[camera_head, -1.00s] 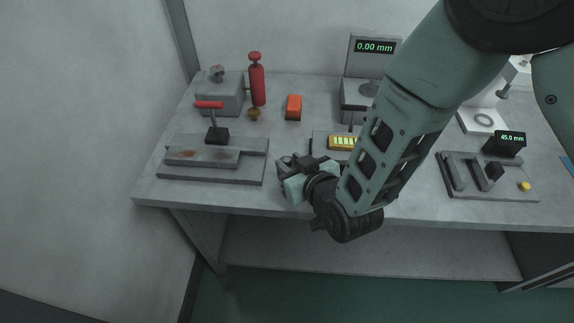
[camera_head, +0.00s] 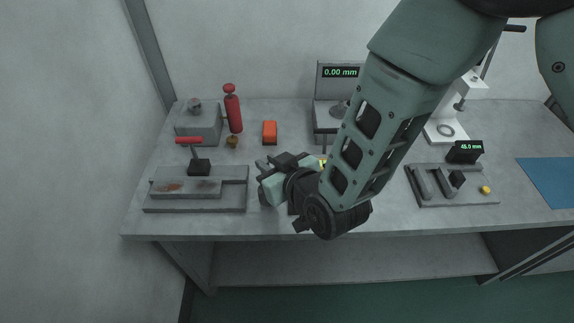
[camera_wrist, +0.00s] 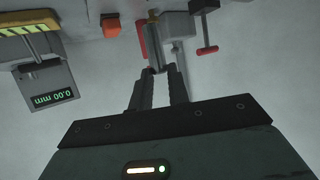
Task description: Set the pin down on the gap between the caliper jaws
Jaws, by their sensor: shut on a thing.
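The caliper is the grey plate (camera_head: 425,198) at the right of the bench in the head view, with upright jaws, a dark block between them, a 45.0 mm display (camera_head: 464,151) and a yellow button. My gripper (camera_head: 265,184) is far to its left, near the front of the bench. In the wrist view my gripper (camera_wrist: 156,72) is shut on a slim grey piece (camera_wrist: 154,48), which I take as the pin. Its far end is hard to separate from the things behind. In the head view the pin cannot be made out.
A lever clamp (camera_head: 205,188) stands left of my gripper. Behind are an orange block (camera_head: 270,132), a red cylinder (camera_head: 233,112) and a gauge with a 0.00 mm display (camera_head: 341,72). My arm partly hides a yellow rack (camera_wrist: 30,28). A blue mat (camera_head: 550,182) lies far right.

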